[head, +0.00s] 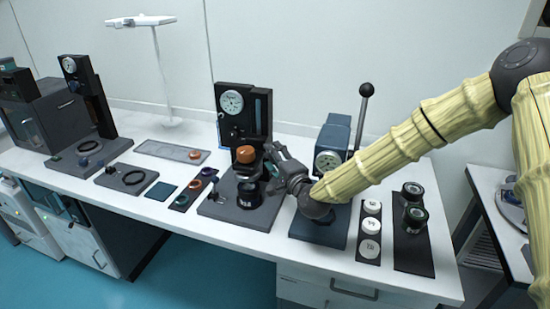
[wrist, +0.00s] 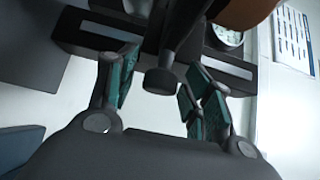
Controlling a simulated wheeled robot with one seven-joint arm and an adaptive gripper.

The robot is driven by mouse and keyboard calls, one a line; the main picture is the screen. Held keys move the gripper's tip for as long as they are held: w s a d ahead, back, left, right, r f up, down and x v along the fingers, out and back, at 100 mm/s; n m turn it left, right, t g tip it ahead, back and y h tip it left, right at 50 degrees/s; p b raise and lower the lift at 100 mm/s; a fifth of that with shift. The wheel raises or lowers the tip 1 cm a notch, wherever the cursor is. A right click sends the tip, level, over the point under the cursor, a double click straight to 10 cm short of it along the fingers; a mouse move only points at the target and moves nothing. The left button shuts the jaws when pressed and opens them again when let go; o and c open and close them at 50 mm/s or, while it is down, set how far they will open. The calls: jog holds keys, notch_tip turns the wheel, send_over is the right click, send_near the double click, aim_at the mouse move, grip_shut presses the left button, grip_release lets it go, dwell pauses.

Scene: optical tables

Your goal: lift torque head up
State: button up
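The torque head, a dark carriage with an orange round piece (head: 246,154) under it, sits on a black upright stand (head: 232,122) with a round gauge, mid-table. A dark jar (head: 249,194) stands on the base below it. My gripper (head: 270,163) is just right of the head, at about its height. In the wrist view the two teal-padded fingers (wrist: 162,92) are spread apart. A dark round-ended knob (wrist: 160,81) shows between them with gaps on both sides. The orange piece (wrist: 243,12) is at the top right. Contact with the head cannot be made out.
A blue-grey press (head: 333,150) with a ball-topped lever stands right of the stand, close to my forearm. White-lidded jars (head: 371,228) and dark jars (head: 414,215) are further right. Coloured rings (head: 195,185) lie left of the base. Another gauge stand (head: 88,95) is far left.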

jog(key=v, duration=1.2)
jog(key=w+a+t+b, duration=0.1)
jog(key=w+a+b, duration=0.1)
jog(key=w+b, duration=0.1)
jog(key=w+a+n+t+h+b, duration=0.1)
jog(key=w+a+t+b, duration=0.1)
jog(key=w+b, duration=0.1)
jog(key=w+a+t+b, duration=0.2)
jog(key=w+b, duration=0.2)
jog(key=b, duration=0.1)
jog(key=shift+a+n+h, duration=0.15)
jog(key=shift+n+h, duration=0.25)
dwell(0.7)
